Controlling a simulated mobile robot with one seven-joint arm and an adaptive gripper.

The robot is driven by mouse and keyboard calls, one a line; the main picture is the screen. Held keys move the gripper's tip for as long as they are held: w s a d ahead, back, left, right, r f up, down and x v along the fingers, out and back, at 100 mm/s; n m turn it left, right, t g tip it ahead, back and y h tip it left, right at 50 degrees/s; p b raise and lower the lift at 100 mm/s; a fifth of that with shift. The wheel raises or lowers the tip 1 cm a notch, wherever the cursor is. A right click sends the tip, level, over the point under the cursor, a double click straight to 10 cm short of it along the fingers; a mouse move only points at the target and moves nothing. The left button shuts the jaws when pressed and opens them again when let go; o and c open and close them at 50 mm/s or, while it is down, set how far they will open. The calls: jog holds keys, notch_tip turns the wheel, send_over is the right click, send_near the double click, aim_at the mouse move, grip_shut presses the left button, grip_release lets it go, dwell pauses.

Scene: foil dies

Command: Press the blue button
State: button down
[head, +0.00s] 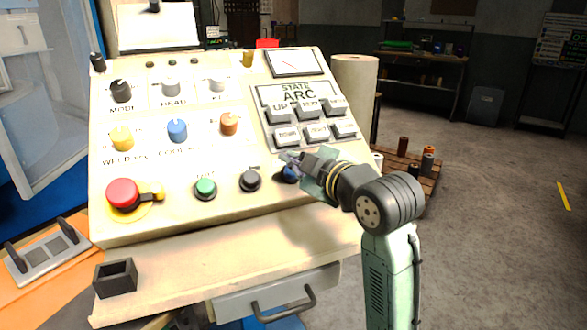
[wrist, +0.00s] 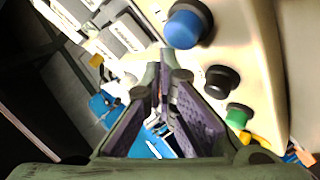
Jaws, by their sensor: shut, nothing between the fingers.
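The control panel (head: 225,200) carries a row of buttons along its lower part. The blue button (head: 289,174) is at the right end of that row, partly covered by my gripper (head: 288,158) in the head view. In the wrist view the blue button (wrist: 186,25) is large, round and in a dark collar, near the top. My gripper (wrist: 163,62) is shut and empty there, its fingertips below and left of the blue button. A gap shows between them in the picture; I cannot tell the depth.
A black button (head: 250,180), a green button (head: 205,188) and a red mushroom button (head: 123,193) share the row. A blue knob (head: 177,130) sits higher up. Grey keys (head: 287,136) lie just above my gripper. A small dark box (head: 116,278) stands on the ledge.

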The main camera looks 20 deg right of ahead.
jog(key=shift+w+f, duration=0.25)
jog(key=shift+f, duration=0.05)
jog(key=shift+w+f+b, duration=0.3)
jog(key=shift+f+b, duration=0.2)
jog(key=shift+b, duration=0.15)
dwell(0.5)
jog(key=shift+s+r, duration=0.1)
jog(key=shift+r, duration=0.05)
dwell(0.3)
jog(key=shift+s+r+p, duration=0.45)
jog(key=shift+r+p, duration=0.05)
jog(key=shift+r, duration=0.15)
jog(key=s+r+p, duration=0.1)
jog(key=r, duration=0.1)
jog(key=s+r+p, duration=0.1)
jog(key=s+r, duration=0.1)
jog(key=shift+p, duration=0.4)
jog(key=shift+d, duration=0.1)
dwell(0.5)
